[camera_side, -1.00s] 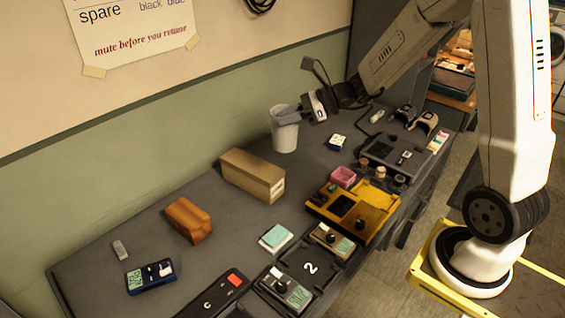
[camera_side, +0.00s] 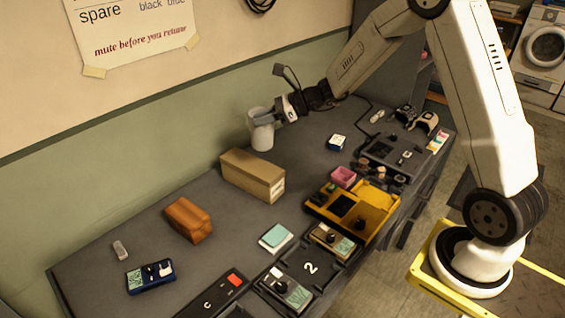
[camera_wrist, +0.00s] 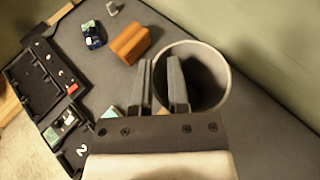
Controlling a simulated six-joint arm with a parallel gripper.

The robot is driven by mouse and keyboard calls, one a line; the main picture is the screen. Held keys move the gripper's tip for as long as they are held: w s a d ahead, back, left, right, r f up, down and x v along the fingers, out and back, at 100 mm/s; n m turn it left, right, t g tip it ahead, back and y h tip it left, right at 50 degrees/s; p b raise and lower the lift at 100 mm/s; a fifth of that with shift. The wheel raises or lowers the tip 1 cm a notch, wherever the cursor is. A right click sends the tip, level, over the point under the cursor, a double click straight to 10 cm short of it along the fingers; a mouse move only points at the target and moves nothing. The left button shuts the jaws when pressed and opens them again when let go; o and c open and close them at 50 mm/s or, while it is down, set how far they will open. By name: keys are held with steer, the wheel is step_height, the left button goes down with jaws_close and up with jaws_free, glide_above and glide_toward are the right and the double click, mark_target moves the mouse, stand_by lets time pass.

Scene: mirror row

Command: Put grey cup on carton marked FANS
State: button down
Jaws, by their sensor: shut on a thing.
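The grey cup (camera_side: 261,138), pale and upright, is held behind and above the carton in the side view. My gripper (camera_side: 266,119) is shut on the cup's rim. In the wrist view the two fingers (camera_wrist: 163,85) pinch the left wall of the cup (camera_wrist: 222,88), whose open mouth faces the camera and looks empty. The carton (camera_side: 251,176) is a tan box on the bench in front of the cup; I cannot read any marking on it. In the wrist view it is mostly hidden behind my gripper.
An orange-brown block (camera_side: 188,220) and a blue pedal (camera_side: 151,276) lie left of the carton. A yellow case (camera_side: 372,216), a pink box (camera_side: 343,177) and several devices line the front edge. The wall (camera_side: 150,155) rises close behind the bench.

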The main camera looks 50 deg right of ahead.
steer(key=w+f, duration=0.5)
steer(key=shift+w+d+f, duration=0.15)
steer(key=shift+w+f, duration=0.1)
steer(key=shift+f, duration=0.1)
steer(key=shift+w+f, duration=0.15)
steer(key=shift+f, duration=0.8)
steer(key=shift+w+f, duration=0.1)
steer(key=shift+f, duration=0.8)
steer(key=shift+f, duration=0.1)
steer(key=c, duration=0.6)
jaws_free()
